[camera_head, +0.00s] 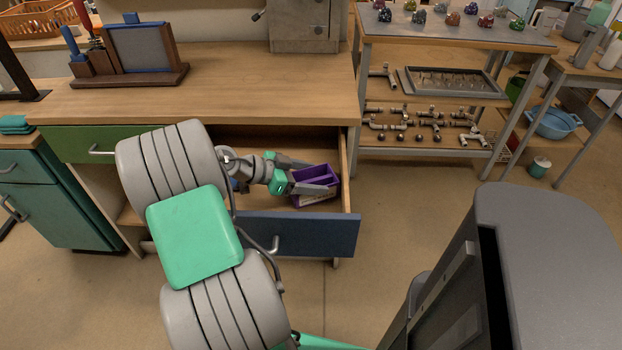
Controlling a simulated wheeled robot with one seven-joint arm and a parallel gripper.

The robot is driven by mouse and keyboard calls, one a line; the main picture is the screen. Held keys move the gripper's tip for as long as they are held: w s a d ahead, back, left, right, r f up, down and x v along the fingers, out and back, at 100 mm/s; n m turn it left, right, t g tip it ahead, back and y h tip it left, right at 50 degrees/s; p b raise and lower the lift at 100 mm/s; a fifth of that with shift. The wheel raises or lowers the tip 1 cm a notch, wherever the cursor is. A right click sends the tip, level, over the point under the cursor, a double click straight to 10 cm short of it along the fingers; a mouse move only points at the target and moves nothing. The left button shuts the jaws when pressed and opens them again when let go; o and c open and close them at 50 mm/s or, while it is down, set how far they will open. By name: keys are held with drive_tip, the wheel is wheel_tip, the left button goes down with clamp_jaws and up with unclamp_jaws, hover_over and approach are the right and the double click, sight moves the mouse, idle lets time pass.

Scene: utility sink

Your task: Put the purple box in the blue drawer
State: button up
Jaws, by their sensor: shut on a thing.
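The blue drawer (310,236) is pulled open under the wooden workbench, its dark blue front facing me. The purple box (322,174) is inside the outline of the open drawer, near its right side. It is a small open-topped box with a pale label on its front. My gripper (315,183) reaches in from the left and is shut on the purple box. My arm hides the left part of the drawer. I cannot tell whether the box touches the drawer floor.
The wooden benchtop (240,85) overhangs the back of the drawer. A green drawer (80,146) is shut at the left. A metal shelf rack (455,35) with pipe fittings and colored stones stands to the right. The floor in front is partly clear.

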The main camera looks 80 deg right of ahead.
drive_tip(key=o, duration=1.4)
drive_tip(key=shift+o, duration=0.2)
drive_tip(key=p+v, duration=0.1)
drive_tip(key=v, duration=1.1)
drive_tip(key=shift+p, duration=0.35)
